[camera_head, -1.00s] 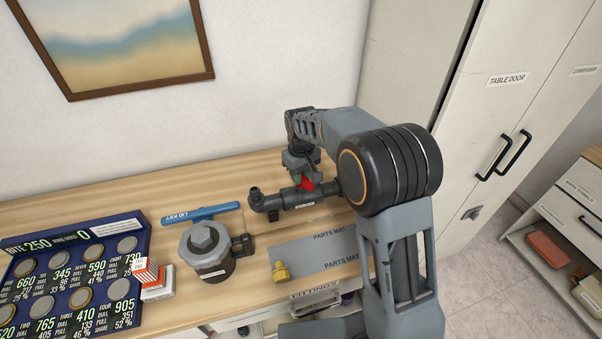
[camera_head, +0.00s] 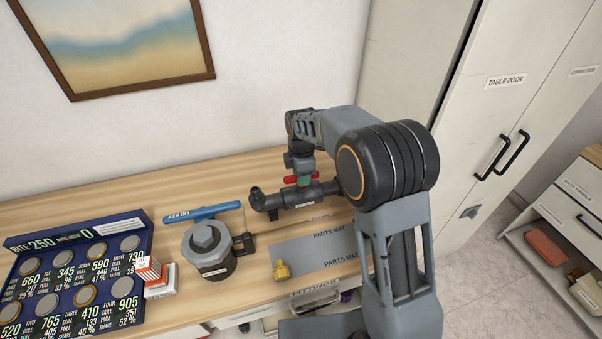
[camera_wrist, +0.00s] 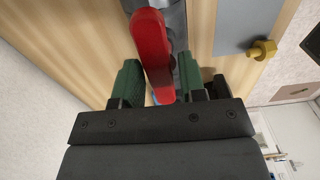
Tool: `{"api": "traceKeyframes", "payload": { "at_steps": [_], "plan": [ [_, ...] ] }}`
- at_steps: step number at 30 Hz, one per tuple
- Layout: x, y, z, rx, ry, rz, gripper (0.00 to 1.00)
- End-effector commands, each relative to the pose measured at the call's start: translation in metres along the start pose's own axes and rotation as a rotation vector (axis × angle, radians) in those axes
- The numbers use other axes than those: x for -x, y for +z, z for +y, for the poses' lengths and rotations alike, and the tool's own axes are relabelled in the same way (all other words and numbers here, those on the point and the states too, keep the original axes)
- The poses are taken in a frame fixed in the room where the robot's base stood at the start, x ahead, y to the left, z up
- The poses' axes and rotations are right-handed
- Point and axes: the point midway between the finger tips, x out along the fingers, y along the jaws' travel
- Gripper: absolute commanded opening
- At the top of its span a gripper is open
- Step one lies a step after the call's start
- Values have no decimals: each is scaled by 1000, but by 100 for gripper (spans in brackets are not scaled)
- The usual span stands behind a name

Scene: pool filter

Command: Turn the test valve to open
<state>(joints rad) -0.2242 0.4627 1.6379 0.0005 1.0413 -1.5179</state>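The test valve is a dark grey pipe fitting (camera_head: 272,204) lying on the table, with a red handle (camera_head: 289,179) on top. The handle lies roughly along the pipe. The fingers' contact faces are hidden.
A grey parts mat (camera_head: 315,254) with a brass fitting (camera_head: 281,269) lies in front. A blue coin board (camera_head: 75,275) fills the left. A tall cabinet (camera_head: 510,110) stands right.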

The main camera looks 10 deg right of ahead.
Motion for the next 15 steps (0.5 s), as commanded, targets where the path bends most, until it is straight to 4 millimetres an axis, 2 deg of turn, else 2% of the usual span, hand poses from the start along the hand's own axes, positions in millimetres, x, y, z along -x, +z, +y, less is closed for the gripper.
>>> {"api": "traceKeyframes", "payload": {
  "at_steps": [10,15],
  "plan": [
    [1,0,0,-3,1,0,45],
    [12,0,0,-4,1,0,45]
  ]
}}
